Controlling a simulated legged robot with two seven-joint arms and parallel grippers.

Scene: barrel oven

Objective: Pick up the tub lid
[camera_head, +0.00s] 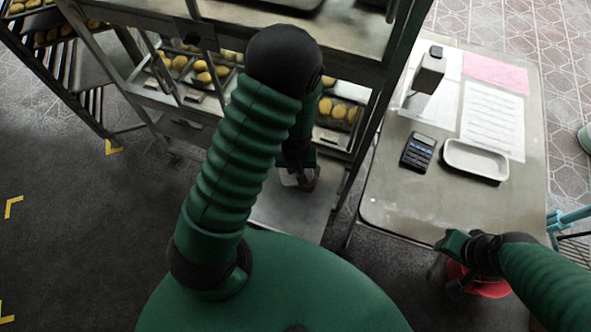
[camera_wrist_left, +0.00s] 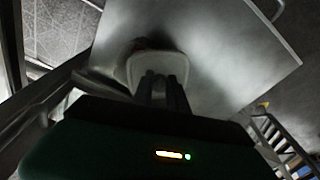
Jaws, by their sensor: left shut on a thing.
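The tub lid (camera_wrist_left: 158,62) shows in the left wrist view as a pale, rounded piece at the tips of my left gripper (camera_wrist_left: 163,80). The two dark fingers are close together and shut on its near edge. In the head view my left gripper (camera_head: 304,178) is partly hidden behind my own arm, and a small pale part of the lid (camera_head: 290,180) shows beside it. The lid is over a grey metal surface; I cannot tell whether it touches it. My right gripper (camera_head: 453,262) is at the front right table edge; its jaw opening is unclear.
A metal rack (camera_head: 360,60) holds trays of bread rolls (camera_head: 338,110). The table (camera_head: 400,200) carries a calculator (camera_head: 418,151), a white tray (camera_head: 476,160), papers (camera_head: 493,115) and a scanner-like device (camera_head: 428,72). A red round object (camera_head: 490,288) is below my right wrist.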

